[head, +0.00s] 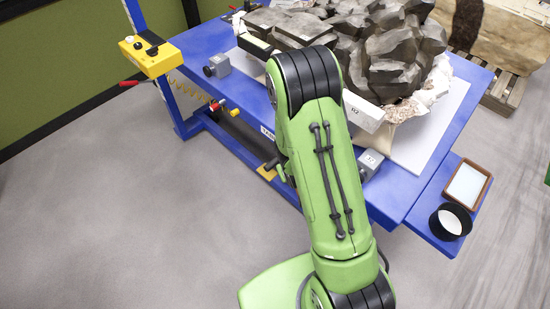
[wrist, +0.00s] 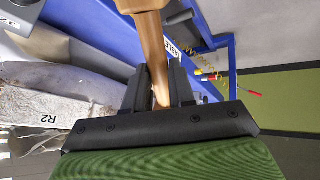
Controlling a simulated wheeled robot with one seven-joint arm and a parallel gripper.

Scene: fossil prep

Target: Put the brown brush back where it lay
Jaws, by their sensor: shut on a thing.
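The brown brush (wrist: 152,40) shows in the wrist view as a smooth wooden handle running from the top edge down between the fingers. My gripper (wrist: 160,88) is shut on it, with one dark finger on each side. The brush's bristles are not visible. In the head view my green arm hides most of the gripper, and I cannot make out the brush there.
A blue table (head: 408,190) carries a large dark fossil block (head: 385,60) in a pale jacket marked R2. A side shelf holds a wooden-framed tray (head: 468,184) and a black bowl (head: 450,221). A yellow control box (head: 150,58) stands at left. Grey floor (head: 110,210) is clear.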

